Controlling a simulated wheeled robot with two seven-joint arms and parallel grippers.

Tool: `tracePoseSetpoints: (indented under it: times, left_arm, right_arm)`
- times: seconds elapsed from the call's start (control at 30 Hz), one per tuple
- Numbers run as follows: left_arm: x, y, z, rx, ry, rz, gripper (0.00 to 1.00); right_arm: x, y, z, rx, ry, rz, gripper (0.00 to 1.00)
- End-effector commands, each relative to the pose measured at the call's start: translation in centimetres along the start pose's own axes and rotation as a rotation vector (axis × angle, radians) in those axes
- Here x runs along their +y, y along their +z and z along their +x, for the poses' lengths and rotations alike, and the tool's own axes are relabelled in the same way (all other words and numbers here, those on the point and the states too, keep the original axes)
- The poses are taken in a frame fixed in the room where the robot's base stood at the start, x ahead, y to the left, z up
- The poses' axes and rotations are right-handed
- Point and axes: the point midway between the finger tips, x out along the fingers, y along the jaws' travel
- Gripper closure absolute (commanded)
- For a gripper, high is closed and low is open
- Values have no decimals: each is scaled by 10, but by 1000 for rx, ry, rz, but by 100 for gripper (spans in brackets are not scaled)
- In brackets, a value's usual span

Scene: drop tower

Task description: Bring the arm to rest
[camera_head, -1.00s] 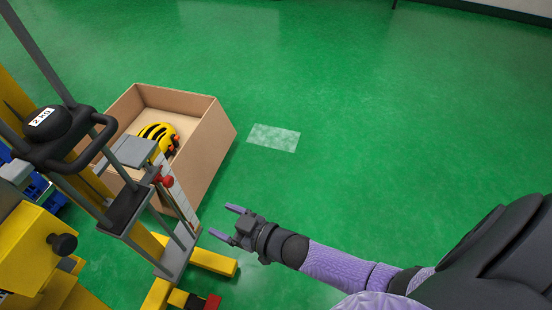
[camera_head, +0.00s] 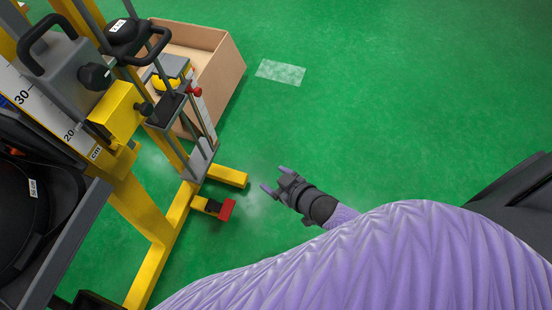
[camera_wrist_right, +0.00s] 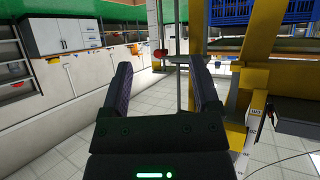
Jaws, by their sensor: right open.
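My right gripper (camera_head: 274,180) is open and empty. In the head view it hangs over the green floor, to the right of the yellow drop tower (camera_head: 177,215) and apart from it. In the right wrist view its two fingers (camera_wrist_right: 160,88) stand wide apart with nothing between them. My purple-sleeved right arm fills the lower right of the head view. My left gripper is not in view.
A black weight (camera_head: 128,36) sits high on the tower. A red-ended foot (camera_head: 226,209) juts out at its base. The green floor (camera_head: 390,110) on the right is clear.

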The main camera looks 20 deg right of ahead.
Motion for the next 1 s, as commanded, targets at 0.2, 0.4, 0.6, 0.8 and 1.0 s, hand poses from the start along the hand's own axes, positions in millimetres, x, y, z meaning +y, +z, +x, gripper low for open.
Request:
tracePoseSetpoints:
  times: [0.2, 0.4, 0.6, 0.8, 1.0]
  left_arm:
    - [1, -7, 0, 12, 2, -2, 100]
    - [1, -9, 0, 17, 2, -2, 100]
    - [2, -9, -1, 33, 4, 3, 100]
    - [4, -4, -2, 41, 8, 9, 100]
    - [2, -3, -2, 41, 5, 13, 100]
  right_arm:
    - [0, 0, 0, 1, -1, 0, 21]
    - [1, 42, -14, -129, 29, 13, 21]
    - [-14, 200, -115, -676, 93, 61, 21]
    - [-43, 278, -217, -1051, 81, 101, 21]
    - [-50, 290, -239, -1123, 74, 109, 21]
